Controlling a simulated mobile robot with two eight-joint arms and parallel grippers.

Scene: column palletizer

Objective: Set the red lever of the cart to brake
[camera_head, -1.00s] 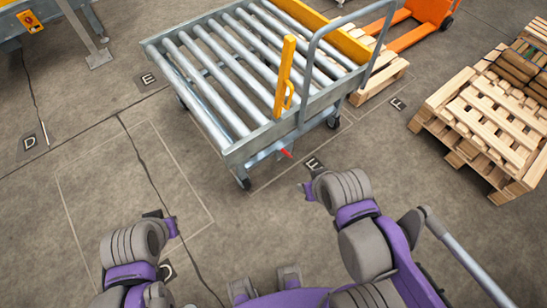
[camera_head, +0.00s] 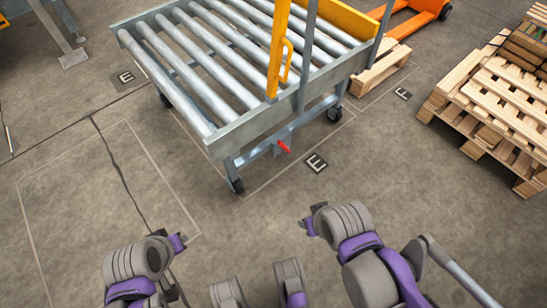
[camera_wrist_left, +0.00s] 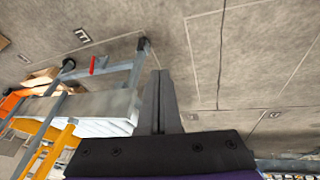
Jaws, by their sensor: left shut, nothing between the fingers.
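The lever also shows in the left wrist view (camera_wrist_left: 99,65), at upper left beside the cart's frame. My left gripper (camera_head: 183,239) is at lower left, short of the cart and apart from the lever. In the left wrist view its fingers (camera_wrist_left: 160,98) are together and empty. My right gripper (camera_head: 306,222) is nearer the middle, below the lever; its finger opening cannot be made out.
Stacked wooden pallets (camera_head: 497,108) stand at the right, and another pallet (camera_head: 380,70) lies behind the cart by an orange pallet truck (camera_head: 415,12). Floor between my arms and the cart is clear. Cart wheels (camera_head: 237,185) stand at the near corner.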

